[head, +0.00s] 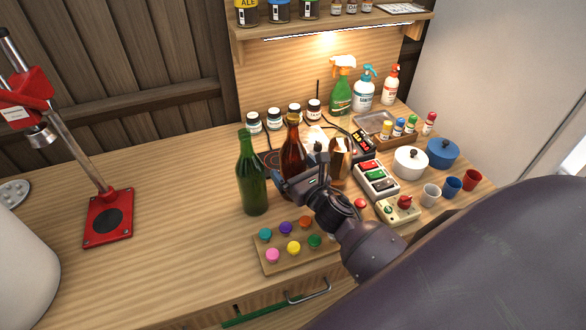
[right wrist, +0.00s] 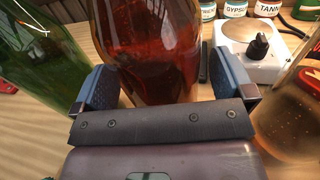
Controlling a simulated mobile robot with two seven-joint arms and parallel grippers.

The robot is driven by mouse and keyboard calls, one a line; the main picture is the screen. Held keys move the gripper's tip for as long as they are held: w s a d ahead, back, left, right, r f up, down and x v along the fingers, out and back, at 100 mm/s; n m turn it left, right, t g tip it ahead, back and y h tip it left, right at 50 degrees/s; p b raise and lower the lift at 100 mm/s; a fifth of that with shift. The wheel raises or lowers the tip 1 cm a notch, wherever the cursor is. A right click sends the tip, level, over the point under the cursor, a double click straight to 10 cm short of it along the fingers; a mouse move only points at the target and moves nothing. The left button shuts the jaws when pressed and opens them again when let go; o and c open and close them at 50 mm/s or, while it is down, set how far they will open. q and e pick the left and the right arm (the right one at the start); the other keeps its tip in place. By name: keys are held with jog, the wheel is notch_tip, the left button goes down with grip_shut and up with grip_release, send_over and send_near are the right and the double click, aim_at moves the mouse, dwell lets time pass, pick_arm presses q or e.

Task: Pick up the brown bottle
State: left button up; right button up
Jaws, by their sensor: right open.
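The brown bottle (head: 293,150) stands upright on the wooden counter between a green bottle (head: 251,178) and a clear amber-tinted bottle (head: 340,160). My right gripper (head: 300,184) is at the brown bottle, low on its body. In the right wrist view the brown bottle (right wrist: 160,50) stands between the two open blue fingers of the gripper (right wrist: 165,88), with space showing beside the right finger. The green bottle (right wrist: 45,55) is close outside the left finger. The clear bottle (right wrist: 290,115) is outside the right finger. My left gripper is not in view.
A board with coloured caps (head: 270,266) lies in front of the bottles. A switch box (head: 375,181), pots (head: 410,161) and cups (head: 431,194) stand to the right. A red bottle capper (head: 108,218) stands at left. The counter between the capper and green bottle is clear.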

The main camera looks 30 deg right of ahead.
aim_at(296, 125)
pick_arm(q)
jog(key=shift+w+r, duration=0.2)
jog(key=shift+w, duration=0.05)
pick_arm(e)
jog(key=shift+r, duration=0.1)
jog(key=c, duration=1.6)
jog(key=shift+o, duration=0.2)
jog(key=shift+r, duration=0.2)
jog(key=shift+r, duration=0.65)
jog(key=shift+r+p, duration=1.15)
jog(key=shift+r, duration=2.45)
jog(key=shift+r+p, duration=0.5)
jog(key=shift+r, duration=2.2)
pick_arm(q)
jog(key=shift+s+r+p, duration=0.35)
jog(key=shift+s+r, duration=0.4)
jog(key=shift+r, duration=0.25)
pick_arm(e)
jog(key=shift+r, duration=2.85)
